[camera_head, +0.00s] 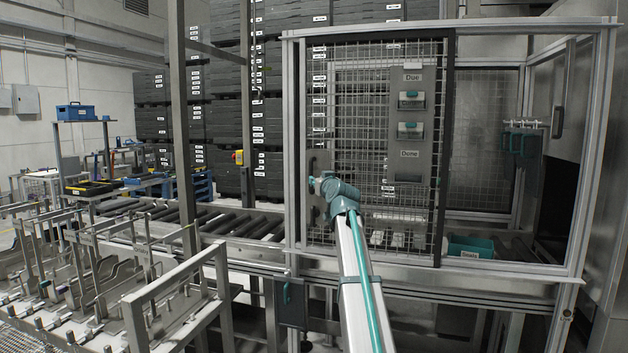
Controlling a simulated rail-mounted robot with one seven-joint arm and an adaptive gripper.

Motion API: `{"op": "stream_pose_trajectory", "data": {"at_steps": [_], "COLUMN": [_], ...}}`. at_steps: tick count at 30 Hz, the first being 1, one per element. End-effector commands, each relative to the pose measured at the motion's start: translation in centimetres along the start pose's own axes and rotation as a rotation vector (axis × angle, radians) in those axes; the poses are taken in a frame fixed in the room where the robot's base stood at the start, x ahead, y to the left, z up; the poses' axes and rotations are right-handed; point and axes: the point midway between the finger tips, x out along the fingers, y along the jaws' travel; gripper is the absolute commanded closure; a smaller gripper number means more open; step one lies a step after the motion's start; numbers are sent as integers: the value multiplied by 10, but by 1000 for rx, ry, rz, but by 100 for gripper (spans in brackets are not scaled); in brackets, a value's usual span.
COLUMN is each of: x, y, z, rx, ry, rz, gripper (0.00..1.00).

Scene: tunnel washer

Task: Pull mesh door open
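The mesh door (350,110) stands upright in an aluminium frame (292,150) at the centre of the head view. It has a dark right edge post and a grey plate with a handle (318,192) at its left side. My arm reaches up from the bottom, and its end, with my gripper (315,184), is at that plate. The fingers are small and partly hidden by the wrist, so I cannot tell whether they are open, shut or touching the handle. To the right of the door's dark post, the front of the enclosure looks open.
Behind the mesh hangs a panel (409,125) marked "Due" and "Done". A teal bin (470,247) sits inside at the lower right. A roller conveyor (235,223) runs in from the left. Metal racks (110,280) fill the lower left. Dark stacked crates (155,100) stand behind.

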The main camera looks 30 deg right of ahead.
Motion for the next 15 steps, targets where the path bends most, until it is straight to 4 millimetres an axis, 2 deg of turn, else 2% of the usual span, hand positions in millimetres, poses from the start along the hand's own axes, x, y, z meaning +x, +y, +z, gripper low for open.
{"op": "stream_pose_trajectory", "data": {"at_steps": [1,6,15], "x": [-13,-31,-34], "y": [-1,-1,0], "z": [1,0,0], "rx": [0,0,0], "ry": [1,0,0], "rz": [0,-1,-1], "gripper": [73,73,73]}}
